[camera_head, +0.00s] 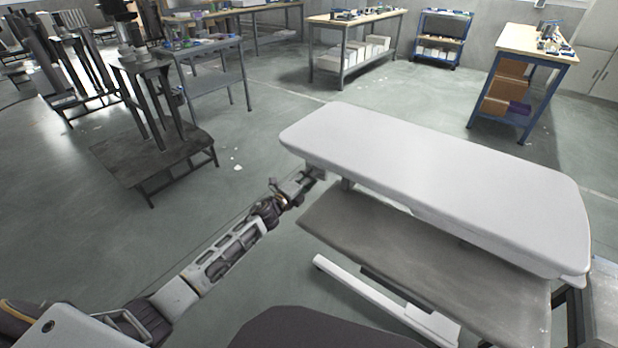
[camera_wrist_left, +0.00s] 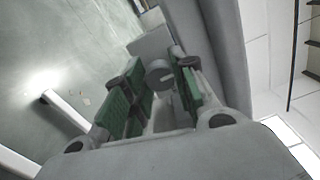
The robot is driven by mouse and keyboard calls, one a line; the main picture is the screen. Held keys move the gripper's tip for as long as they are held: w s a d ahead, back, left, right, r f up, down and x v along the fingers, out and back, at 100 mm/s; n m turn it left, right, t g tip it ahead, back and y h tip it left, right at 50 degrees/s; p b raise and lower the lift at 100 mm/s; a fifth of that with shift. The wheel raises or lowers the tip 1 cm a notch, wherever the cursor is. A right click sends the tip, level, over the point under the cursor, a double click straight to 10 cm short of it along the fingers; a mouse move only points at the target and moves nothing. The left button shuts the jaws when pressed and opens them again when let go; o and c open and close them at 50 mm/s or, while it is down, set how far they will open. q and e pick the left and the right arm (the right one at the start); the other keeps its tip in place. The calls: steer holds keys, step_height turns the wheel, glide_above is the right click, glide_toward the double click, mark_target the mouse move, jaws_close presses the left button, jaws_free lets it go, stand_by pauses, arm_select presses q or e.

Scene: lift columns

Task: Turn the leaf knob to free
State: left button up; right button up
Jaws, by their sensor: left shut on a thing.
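A white, padded-looking table top (camera_head: 440,185) spans the right half of the head view, with a grey lower board (camera_head: 420,255) beneath it. My left gripper (camera_head: 313,176) is at the table's left end, just under the edge of the top. In the left wrist view, the green-padded fingers of my left gripper (camera_wrist_left: 160,92) stand on either side of a round grey knob (camera_wrist_left: 159,72) with a slot-like mark on its face. The gripper is shut on this knob. In the head view the gripper hides the knob. My right gripper is not in view.
A dark metal stand (camera_head: 150,150) is on the floor to the left. Workbenches (camera_head: 350,40) and a blue shelf cart (camera_head: 440,40) stand at the back. A wooden-topped bench (camera_head: 535,45) is at the back right.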

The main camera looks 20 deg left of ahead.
arm_select(q)
steer(key=shift+a, duration=0.1)
steer(key=o, duration=0.9)
steer(key=shift+o, duration=0.7)
steer(key=shift+s, duration=0.1)
steer(key=v, duration=1.1)
steer(key=shift+s, duration=0.4)
steer(key=shift+a, duration=0.1)
